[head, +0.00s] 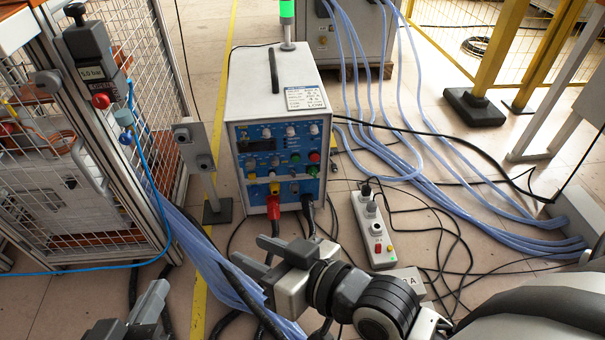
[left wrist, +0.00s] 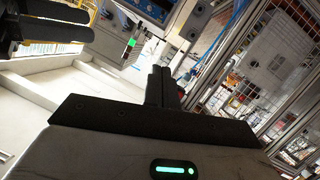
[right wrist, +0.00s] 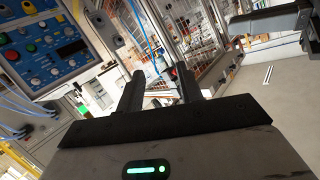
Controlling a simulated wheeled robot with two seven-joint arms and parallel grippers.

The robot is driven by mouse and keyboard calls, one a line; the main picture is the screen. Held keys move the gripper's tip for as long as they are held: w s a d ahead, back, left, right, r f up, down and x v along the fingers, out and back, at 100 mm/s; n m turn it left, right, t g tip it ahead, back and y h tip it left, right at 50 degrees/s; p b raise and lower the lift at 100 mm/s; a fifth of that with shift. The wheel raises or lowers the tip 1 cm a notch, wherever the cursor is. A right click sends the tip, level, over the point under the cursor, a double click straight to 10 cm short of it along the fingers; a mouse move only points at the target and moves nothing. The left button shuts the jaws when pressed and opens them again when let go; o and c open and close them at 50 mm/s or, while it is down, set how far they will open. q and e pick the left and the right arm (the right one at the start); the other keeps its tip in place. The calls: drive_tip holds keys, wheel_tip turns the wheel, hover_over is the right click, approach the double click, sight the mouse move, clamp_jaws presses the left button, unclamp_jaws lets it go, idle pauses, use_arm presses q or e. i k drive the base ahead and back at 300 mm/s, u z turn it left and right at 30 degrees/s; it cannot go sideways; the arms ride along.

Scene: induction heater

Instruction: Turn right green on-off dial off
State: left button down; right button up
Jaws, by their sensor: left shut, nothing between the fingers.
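The heater unit (head: 262,90) is a white box with a blue control panel (head: 252,180) on its front. A small green dial (head: 313,170) sits at the panel's right side, just below a red knob (head: 314,157). Its setting is too small to read. The panel also shows at the upper left of the right wrist view, with a green control (right wrist: 31,47) beside a red one. My right gripper (head: 258,256) is open and empty, in front of and below the panel, apart from it. My left gripper (head: 140,318) is shut and empty at the bottom left, far from the panel.
Red and black cable plugs (head: 273,206) stick out of the unit's lower front. A grey post (head: 195,150) stands left of it. A power strip (head: 373,230) lies on the floor to the right. Blue hoses (head: 425,170) run across the floor. A mesh cage (head: 130,90) stands left.

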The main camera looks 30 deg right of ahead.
sight(313, 171)
drive_tip(key=i, duration=0.7)
drive_tip(key=z, duration=1.25)
drive_tip(key=i, duration=0.45)
drive_tip(key=u, duration=1.05)
